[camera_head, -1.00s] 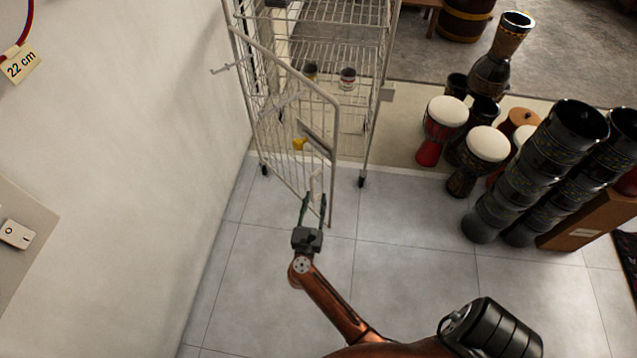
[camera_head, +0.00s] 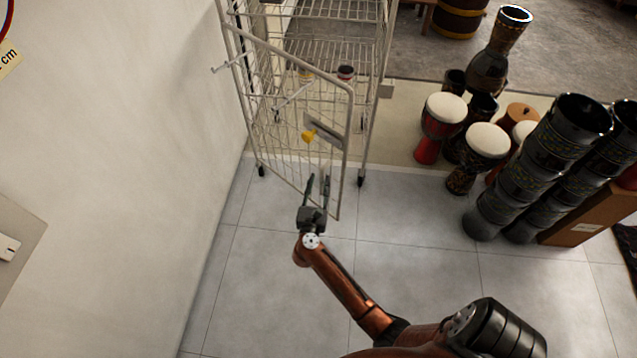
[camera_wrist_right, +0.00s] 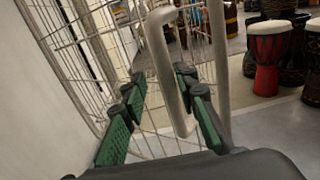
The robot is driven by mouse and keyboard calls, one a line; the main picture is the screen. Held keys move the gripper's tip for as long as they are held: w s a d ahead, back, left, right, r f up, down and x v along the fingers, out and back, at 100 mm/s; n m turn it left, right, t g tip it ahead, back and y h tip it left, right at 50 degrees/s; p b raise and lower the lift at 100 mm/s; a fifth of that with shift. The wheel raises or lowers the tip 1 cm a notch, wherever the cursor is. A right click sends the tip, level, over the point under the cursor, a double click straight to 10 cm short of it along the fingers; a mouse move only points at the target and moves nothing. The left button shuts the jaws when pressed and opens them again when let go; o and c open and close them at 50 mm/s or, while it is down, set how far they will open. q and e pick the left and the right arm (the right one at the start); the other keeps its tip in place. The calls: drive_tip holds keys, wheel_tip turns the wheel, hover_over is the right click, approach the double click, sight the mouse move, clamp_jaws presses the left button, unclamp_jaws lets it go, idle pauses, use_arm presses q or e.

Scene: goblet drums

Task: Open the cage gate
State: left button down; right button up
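The cage gate (camera_head: 345,150) is a pale wire-mesh panel on a tall wire cage (camera_head: 372,60). It stands partly open, its free edge swung out from the cage's front right post. A grey plate (camera_head: 325,132) with a yellow piece (camera_head: 309,136) sits on the gate. My right gripper (camera_head: 318,182) is at the gate's lower free edge, fingers apart. My left gripper is out of view.
A white wall (camera_head: 120,150) runs along the left. Drums with white heads (camera_head: 487,140) and stacked dark drums (camera_head: 530,165) stand to the right, next to a brown box (camera_head: 590,217). The tiled floor (camera_head: 420,250) in front of the cage is clear.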

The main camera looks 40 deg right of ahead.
drive_tip(key=c, duration=0.6)
drive_tip(key=shift+w+a, duration=0.1)
drive_tip(key=shift+a, duration=0.05)
clamp_jaws()
